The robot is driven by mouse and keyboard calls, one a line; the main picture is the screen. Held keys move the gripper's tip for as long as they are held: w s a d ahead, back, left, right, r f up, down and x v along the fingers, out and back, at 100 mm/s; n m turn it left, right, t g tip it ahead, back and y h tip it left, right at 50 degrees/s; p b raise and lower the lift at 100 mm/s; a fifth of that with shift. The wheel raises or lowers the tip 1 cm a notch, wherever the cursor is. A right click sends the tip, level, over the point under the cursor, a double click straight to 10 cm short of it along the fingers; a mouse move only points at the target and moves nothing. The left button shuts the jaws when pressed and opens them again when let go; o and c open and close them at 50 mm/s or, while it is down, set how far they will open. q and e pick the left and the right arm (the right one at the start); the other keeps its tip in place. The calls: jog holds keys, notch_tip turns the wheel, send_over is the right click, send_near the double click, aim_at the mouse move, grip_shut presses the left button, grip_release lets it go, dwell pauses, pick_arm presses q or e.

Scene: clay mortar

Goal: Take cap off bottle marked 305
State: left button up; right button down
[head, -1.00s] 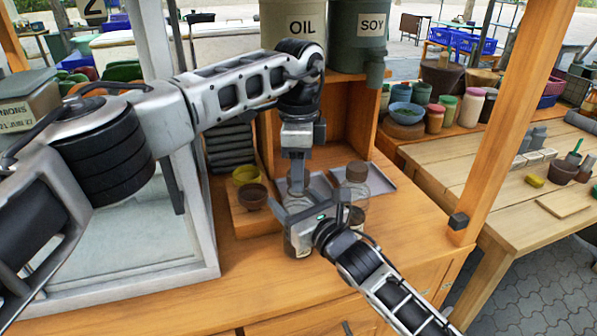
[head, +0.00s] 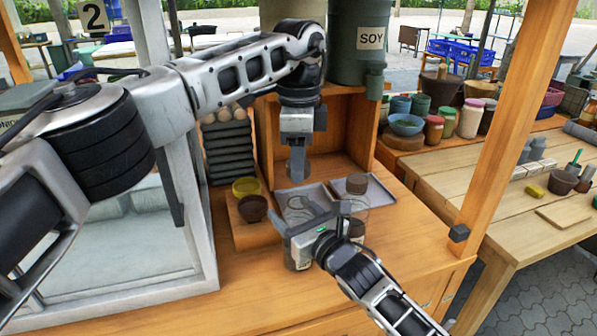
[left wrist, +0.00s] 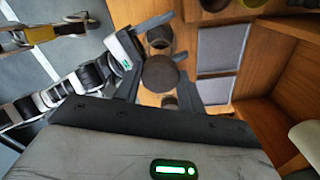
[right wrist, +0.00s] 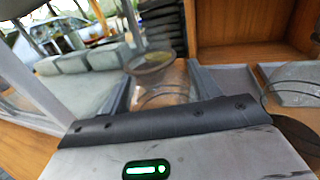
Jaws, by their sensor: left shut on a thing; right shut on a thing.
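A clear glass bottle (head: 298,209) stands at the counter's front, its mouth open; its label is partly covered and I cannot read it. My right gripper (head: 303,226) is shut around this bottle, whose open rim also shows in the right wrist view (right wrist: 156,66). My left gripper (head: 297,168) points down above the bottle, shut on a round brown cap (left wrist: 160,75), clear of the rim. A second glass bottle (head: 356,204) with a brown cap (head: 357,183) stands just right, partly behind my right gripper.
Two grey trays (head: 381,190) lie behind the bottles. A yellow bowl (head: 246,187) and a brown bowl (head: 253,208) sit on a wooden stand at left. A glass-sided case is further left. The wooden post (head: 510,120) rises at right; front-right counter is clear.

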jog(key=shift+c, duration=1.4)
grip_release()
